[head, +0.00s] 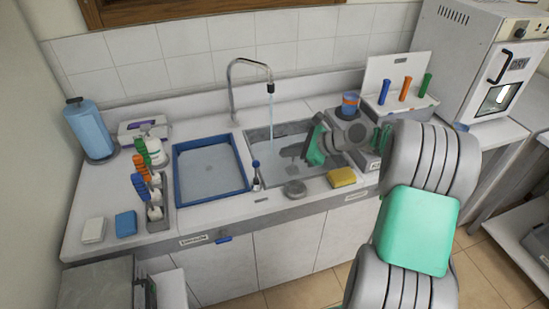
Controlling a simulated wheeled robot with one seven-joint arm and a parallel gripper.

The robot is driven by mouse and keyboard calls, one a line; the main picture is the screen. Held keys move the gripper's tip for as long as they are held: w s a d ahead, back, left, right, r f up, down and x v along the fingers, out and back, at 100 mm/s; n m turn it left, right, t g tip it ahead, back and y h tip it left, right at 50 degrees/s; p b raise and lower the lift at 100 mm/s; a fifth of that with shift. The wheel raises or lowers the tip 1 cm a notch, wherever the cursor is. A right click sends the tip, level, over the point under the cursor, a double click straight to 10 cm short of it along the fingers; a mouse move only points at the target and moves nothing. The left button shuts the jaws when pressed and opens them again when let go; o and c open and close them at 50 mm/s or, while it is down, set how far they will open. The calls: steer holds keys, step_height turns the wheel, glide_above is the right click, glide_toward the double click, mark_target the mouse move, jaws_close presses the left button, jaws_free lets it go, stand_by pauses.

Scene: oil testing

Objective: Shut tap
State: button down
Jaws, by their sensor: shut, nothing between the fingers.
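The tap (232,88) is a grey curved pipe rising behind the sink, with a dark nozzle (270,88) at its end. A thin light-blue stream of water (271,118) runs from the nozzle down into the grey sink (257,139). My gripper (314,143), with green parts, is over the right part of the sink, to the right of the stream and apart from it. It is shut and empty. A small upright piece with a blue top (256,168) stands at the sink's front left edge; I cannot tell if it is the tap's lever.
A blue-rimmed tray (176,172) lies left of the sink. A yellow sponge (341,178) and a round grey piece (295,188) lie at the front edge. A rack with bottles (160,215) stands at left; a blue-and-orange container (350,103) stands behind my gripper.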

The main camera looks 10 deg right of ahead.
steer(key=s+d+r, duration=0.1)
steer(key=d+r, duration=0.2)
steer(key=r, duration=0.2)
steer(key=shift+s+d+b, duration=0.25)
steer(key=shift+d+b, duration=0.05)
steer(key=shift+r, duration=0.1)
